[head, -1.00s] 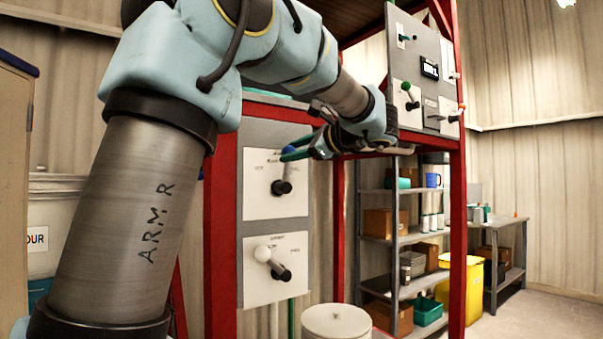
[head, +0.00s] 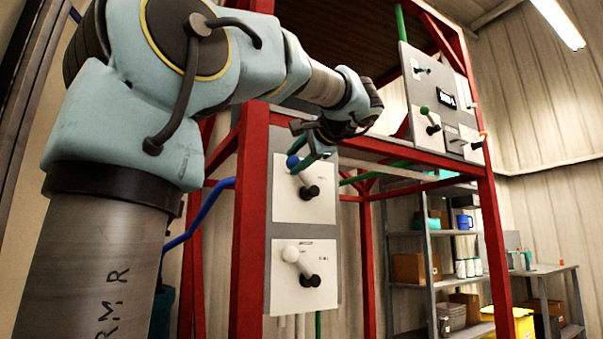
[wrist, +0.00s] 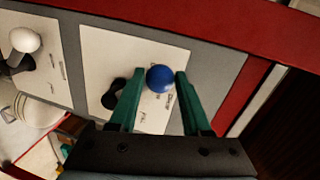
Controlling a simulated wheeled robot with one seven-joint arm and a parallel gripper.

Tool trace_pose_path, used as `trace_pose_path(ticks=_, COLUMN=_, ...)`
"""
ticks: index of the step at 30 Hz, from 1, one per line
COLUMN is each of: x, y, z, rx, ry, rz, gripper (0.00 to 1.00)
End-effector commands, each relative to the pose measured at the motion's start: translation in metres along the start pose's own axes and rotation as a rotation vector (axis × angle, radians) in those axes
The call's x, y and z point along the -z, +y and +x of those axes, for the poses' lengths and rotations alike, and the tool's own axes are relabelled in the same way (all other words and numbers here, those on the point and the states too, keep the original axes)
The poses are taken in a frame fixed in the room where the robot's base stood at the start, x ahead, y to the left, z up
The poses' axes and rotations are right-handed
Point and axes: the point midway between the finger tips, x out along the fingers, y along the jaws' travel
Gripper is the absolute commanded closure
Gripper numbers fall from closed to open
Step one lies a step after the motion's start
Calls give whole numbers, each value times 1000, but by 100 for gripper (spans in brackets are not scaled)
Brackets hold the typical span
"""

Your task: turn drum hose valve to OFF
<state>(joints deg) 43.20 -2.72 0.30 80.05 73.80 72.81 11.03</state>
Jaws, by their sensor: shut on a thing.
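The valve lever with a blue ball knob (head: 293,161) is on the upper white plate (head: 290,208) of a grey panel. From its black pivot (head: 309,191) the lever leans up and left in the head view. My gripper (head: 303,163) reaches in from above right, its green fingers at the knob. In the wrist view the blue knob (wrist: 160,78) sits between the two fingertips (wrist: 158,77), which are shut on it. The plate's lettering is too small to read, so I cannot tell the OFF mark.
A second lever with a white knob (head: 290,254) is on the lower plate (head: 305,290). Red frame posts (head: 250,230) stand beside the panel. Another panel with several controls (head: 433,110) is above right. A shelf rack (head: 425,260) and yellow bin (head: 512,324) stand at right.

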Motion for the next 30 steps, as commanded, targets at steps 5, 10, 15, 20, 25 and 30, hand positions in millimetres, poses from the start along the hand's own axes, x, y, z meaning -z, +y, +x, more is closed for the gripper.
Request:
trace_pose_path(ticks=5, x=-1, y=7, z=0, rx=-3, ry=23, rz=-63, gripper=100)
trace_pose_path(ticks=10, x=-2, y=6, z=0, rx=-4, ry=30, rz=-91, gripper=100)
trace_pose_path(ticks=15, x=-3, y=6, z=0, rx=-5, ry=31, rz=-98, gripper=100)
trace_pose_path(ticks=20, x=-3, y=6, z=0, rx=-6, ry=31, rz=-98, gripper=100)
trace_pose_path(ticks=25, x=-3, y=6, z=0, rx=-6, ry=29, rz=-97, gripper=44)
trace_pose_path(ticks=30, x=-4, y=5, z=0, rx=-5, ry=25, rz=-97, gripper=25)
